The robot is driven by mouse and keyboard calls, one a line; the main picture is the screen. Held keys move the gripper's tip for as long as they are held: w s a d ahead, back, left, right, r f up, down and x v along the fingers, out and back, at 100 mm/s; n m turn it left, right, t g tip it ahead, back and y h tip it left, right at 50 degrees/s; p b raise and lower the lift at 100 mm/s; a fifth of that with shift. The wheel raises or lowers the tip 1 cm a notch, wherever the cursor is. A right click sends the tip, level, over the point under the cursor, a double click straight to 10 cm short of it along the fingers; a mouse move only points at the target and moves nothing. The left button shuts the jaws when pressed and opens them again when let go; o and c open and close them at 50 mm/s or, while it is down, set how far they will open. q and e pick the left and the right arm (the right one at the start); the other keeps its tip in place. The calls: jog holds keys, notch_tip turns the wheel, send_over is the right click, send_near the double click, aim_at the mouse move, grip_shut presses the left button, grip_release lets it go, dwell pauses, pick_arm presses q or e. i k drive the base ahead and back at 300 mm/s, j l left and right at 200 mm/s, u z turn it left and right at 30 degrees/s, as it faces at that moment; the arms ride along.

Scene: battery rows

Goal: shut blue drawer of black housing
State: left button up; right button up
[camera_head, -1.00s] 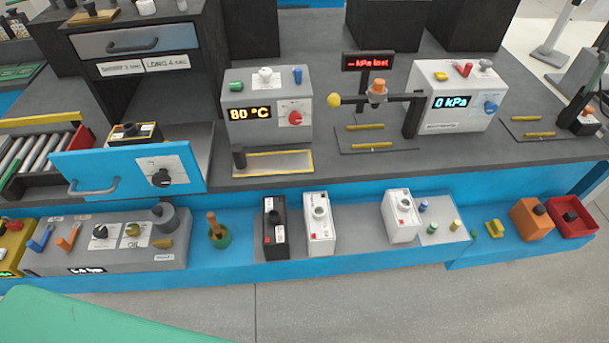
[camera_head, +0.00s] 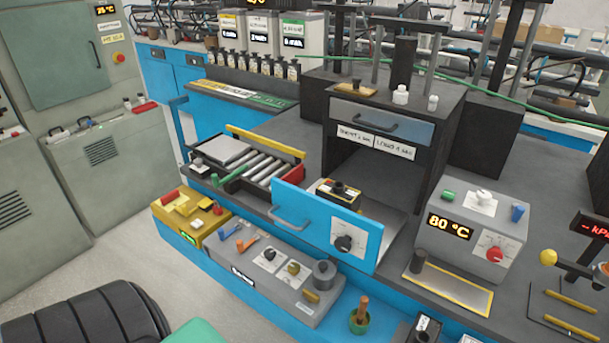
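The black housing (camera_head: 452,112) stands on the dark grey worktop in the middle right, with an opening below a grey-blue upper drawer front. The blue drawer (camera_head: 362,238) is pulled out of its lower part toward the front. Its blue front panel carries a grey bar handle (camera_head: 289,219) at the left and a white plate with a black knob (camera_head: 344,242) at the right. A small dark unit with a black knob (camera_head: 340,190) sits on the drawer behind the panel. Neither of my grippers shows.
A roller conveyor (camera_head: 270,169) lies left of the drawer. A grey 80 °C box (camera_head: 470,224) stands to the right. A grey control panel (camera_head: 262,270) and a yellow box (camera_head: 188,219) sit on the lower blue ledge.

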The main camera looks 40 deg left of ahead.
aim_at(315, 219)
jog(key=u, duration=1.15)
